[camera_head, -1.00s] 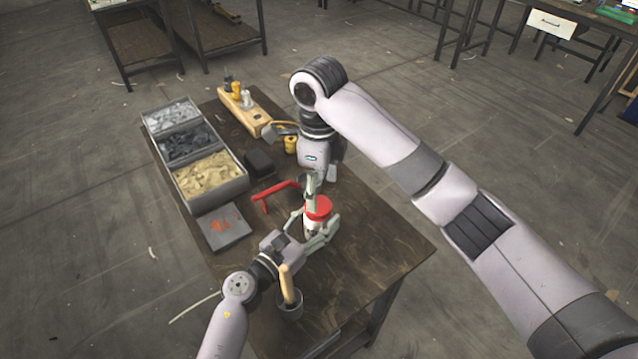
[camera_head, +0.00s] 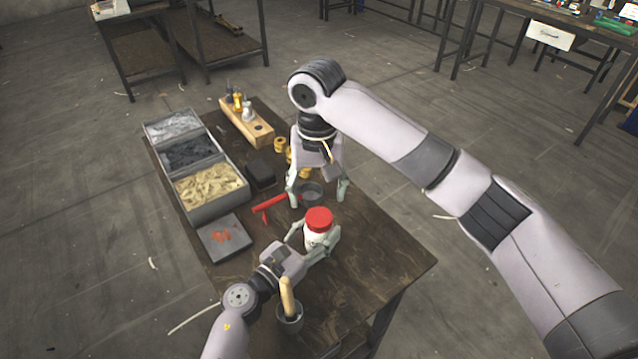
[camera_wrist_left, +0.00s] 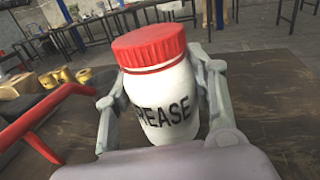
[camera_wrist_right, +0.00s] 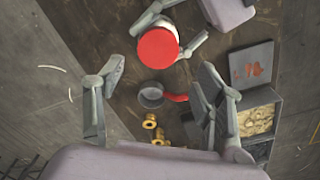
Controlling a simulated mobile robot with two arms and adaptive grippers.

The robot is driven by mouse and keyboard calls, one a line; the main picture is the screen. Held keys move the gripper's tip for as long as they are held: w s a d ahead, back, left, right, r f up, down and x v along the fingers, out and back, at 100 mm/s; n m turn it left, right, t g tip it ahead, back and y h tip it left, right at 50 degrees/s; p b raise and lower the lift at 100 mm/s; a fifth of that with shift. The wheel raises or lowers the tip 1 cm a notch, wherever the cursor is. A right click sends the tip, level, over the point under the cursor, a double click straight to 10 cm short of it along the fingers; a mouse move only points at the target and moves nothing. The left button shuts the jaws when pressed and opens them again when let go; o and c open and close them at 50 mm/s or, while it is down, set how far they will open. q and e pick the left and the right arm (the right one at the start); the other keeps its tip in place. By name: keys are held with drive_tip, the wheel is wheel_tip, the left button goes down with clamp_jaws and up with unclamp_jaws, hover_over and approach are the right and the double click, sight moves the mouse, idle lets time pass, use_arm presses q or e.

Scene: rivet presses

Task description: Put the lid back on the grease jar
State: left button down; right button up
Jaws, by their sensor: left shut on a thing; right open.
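The grease jar (camera_wrist_left: 165,105) is white with dark lettering and stands upright. Its red lid (camera_wrist_left: 150,45) sits level on top; it also shows in the head view (camera_head: 319,217) and the right wrist view (camera_wrist_right: 157,48). A thin red ring shows just below the lid. My left gripper (camera_head: 318,240) is shut around the jar's body, one finger on each side. My right gripper (camera_head: 318,190) is open and empty, behind the jar and apart from the lid. Whether the lid is fully tight cannot be told.
A grey round cup (camera_wrist_right: 151,95) lies between the right fingers' line and the jar, near a red tool (camera_head: 270,207). Parts bins (camera_head: 215,208), a grey tray (camera_head: 243,244) and a wooden block (camera_head: 240,120) are left and behind. A handled pot (camera_head: 289,318) stands in front. The table's right side is clear.

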sight(319, 216)
drive_tip(key=n, duration=0.4)
drive_tip(key=shift+r, duration=0.2)
drive_tip(key=n, duration=0.6)
drive_tip(key=shift+r+n, duration=0.2)
drive_tip(key=shift+n, duration=0.1)
drive_tip(key=n, duration=0.4)
drive_tip(key=shift+r, duration=0.15)
drive_tip(key=n, duration=0.5)
drive_tip(key=shift+d+r+n, duration=0.15)
drive_tip(key=shift+n, duration=0.25)
drive_tip(key=shift+f, duration=4)
drive_tip(key=shift+c, duration=0.3)
